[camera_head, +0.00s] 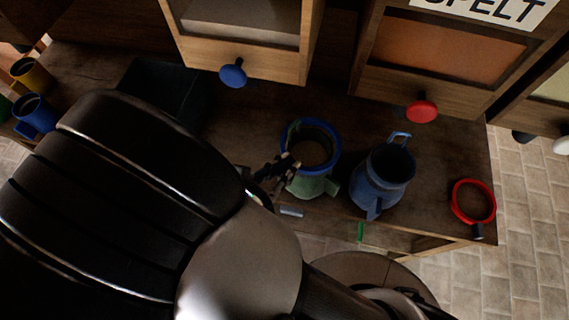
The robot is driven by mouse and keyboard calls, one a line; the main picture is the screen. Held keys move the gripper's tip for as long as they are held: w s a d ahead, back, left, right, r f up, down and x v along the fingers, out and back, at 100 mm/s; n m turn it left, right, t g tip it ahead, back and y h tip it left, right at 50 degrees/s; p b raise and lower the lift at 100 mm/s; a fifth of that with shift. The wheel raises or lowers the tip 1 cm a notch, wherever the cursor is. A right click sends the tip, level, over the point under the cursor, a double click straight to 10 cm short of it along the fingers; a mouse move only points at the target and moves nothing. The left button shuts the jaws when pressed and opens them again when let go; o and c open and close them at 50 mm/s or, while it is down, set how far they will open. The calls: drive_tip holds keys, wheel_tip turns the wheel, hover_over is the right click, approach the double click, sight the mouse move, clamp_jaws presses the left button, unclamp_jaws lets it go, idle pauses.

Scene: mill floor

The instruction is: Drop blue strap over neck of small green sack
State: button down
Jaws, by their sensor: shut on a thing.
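The small green sack (313,187) stands open on the wooden bench, near the middle of the view. The blue strap (322,123) is a ring that shows around the sack's mouth. From this angle I cannot tell whether it sits on the neck or is held just above it. My gripper (284,171) is at the left side of the sack and ring, shut on the blue strap as far as I can see. My dark arm reaches in from the left and hides part of the bench; the fingertips are small and partly unclear.
A blue sack (381,183) stands close right of the green one. A red ring strap (473,203) lies near the bench's right end. Bins with a blue knob (233,73) and a red knob (421,111) overhang behind. Yellow (31,74) and blue (36,115) mugs stand far left.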

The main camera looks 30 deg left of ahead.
wheel_tip(320, 180, down, 7)
drive_tip(key=b, duration=0.5)
idle(1.2)
drive_tip(key=shift+r, duration=0.1)
drive_tip(key=c, duration=1.5)
unclamp_jaws()
drive_tip(key=v, duration=0.7)
drive_tip(key=shift+s+a, duration=0.1)
drive_tip(key=shift+s, duration=0.15)
